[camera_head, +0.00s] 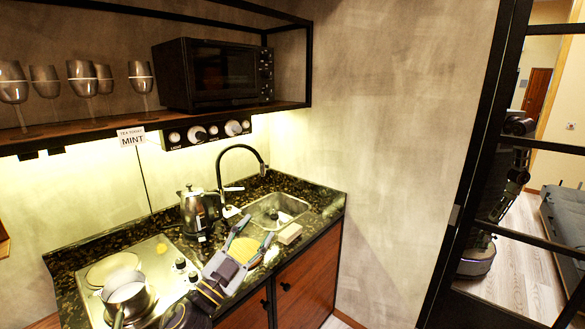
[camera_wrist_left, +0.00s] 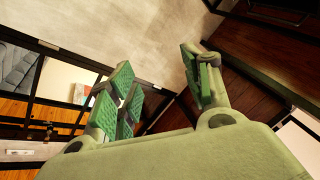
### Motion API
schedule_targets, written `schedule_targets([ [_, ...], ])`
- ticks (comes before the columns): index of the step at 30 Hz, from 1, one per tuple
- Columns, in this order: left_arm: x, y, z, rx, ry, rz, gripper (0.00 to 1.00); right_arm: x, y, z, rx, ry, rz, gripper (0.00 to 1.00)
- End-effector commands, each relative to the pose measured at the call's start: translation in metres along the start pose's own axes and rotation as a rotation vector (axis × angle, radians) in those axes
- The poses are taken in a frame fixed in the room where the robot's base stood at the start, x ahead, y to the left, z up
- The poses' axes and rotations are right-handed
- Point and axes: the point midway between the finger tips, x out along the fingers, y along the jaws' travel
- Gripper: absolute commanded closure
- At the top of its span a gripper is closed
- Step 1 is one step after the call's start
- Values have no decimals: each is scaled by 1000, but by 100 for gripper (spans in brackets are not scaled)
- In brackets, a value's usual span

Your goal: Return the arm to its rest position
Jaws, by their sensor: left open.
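My left gripper (camera_head: 252,236) is in front of the counter's right half in the head view, with its two fingers spread apart. In the left wrist view the same gripper (camera_wrist_left: 158,88) shows its green-padded fingers wide apart with nothing between them. Part of my left arm shows at the bottom of the head view. My right gripper is in neither view.
A microwave (camera_head: 215,75) and glasses (camera_head: 140,77) stand on the shelf. A black-framed glass door (camera_head: 455,215) is at right.

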Motion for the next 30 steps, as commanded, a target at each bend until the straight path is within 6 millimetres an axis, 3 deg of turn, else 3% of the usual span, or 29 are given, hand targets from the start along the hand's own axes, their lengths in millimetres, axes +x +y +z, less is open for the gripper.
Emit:
schedule_targets([
  [6, -24, -18, 36, -79, -186, -143, 51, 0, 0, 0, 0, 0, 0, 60],
  [14, -66, -26, 86, -168, -443, -260, 51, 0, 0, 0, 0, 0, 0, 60],
  [23, -134, -10, 138, -267, -773, -313, 51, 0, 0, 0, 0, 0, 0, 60],
  [30, -198, 18, 167, -350, -1045, -291, 51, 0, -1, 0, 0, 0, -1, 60],
])
